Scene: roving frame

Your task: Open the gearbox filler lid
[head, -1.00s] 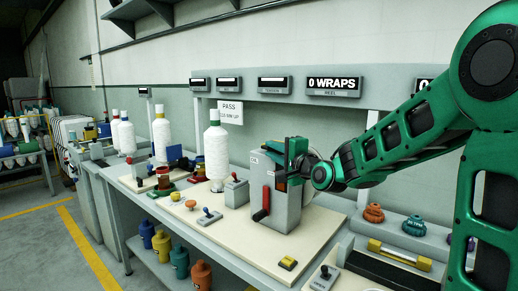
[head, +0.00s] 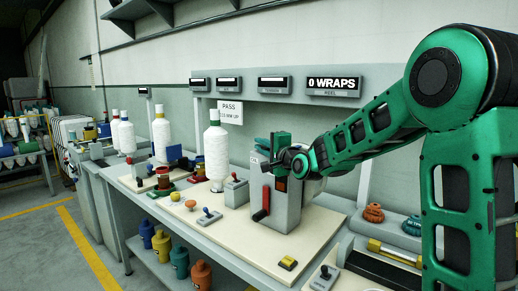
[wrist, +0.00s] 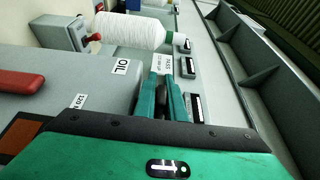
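The gearbox is a grey box (head: 287,205) with a red lever (head: 266,200) on its front, standing on the pale bench board. My gripper (head: 274,147) is at its top edge in the head view and covers part of the top, so the filler lid cannot be made out clearly. In the wrist view the grey casing (wrist: 60,98) carries an OIL label (wrist: 121,67). My gripper's two teal fingers (wrist: 161,76) point past the casing's right edge, with a narrow dark gap between them. No held thing is clear.
White thread cones (head: 216,152) and a small grey switch box (head: 236,191) stand left of the gearbox. A yellow-black button (head: 288,263) lies in front. Wall displays (head: 334,86) hang behind. The board's front right is mostly clear.

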